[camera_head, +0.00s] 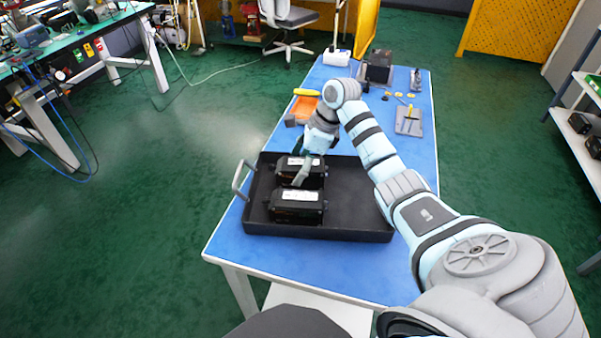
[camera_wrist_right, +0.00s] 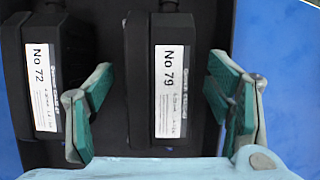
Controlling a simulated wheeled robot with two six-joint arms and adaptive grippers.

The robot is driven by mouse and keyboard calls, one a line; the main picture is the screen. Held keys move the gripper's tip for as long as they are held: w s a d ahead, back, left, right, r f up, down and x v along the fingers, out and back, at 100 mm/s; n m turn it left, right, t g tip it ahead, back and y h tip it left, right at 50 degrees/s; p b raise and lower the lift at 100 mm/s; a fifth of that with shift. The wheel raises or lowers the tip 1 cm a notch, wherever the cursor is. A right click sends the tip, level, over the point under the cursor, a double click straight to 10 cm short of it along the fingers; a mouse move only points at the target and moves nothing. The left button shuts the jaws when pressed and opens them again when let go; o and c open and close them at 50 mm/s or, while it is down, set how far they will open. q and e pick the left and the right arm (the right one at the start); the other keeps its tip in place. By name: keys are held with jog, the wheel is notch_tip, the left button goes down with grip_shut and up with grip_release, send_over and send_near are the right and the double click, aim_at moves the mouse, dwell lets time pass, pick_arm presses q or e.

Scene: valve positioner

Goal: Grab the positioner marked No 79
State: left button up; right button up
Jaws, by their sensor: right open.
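Two black positioners with white labels lie in a black tray (camera_head: 350,232). The one marked No 79 (camera_wrist_right: 162,75) is in the middle of the right wrist view, and No 72 (camera_wrist_right: 50,90) is to its left. In the head view, No 79 (camera_head: 316,173) looks to be the farther one and No 72 (camera_head: 297,210) the nearer. My right gripper (camera_head: 300,165) is open over the farther one. In the right wrist view, the green-padded fingers of that gripper (camera_wrist_right: 158,105) stand on either side of No 79, with a gap visible on each side. My left gripper is not in view.
The tray has a handle (camera_head: 240,180) on its left and empty floor to the right of the positioners. The blue table (camera_head: 270,268) is bare in front. An orange bin (camera_head: 304,105), a dark box (camera_head: 379,66) and a grey plate with tools (camera_head: 409,121) stand farther back.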

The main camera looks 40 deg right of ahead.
jog(key=shift+f, duration=0.25)
dwell(0.4)
grip_shut()
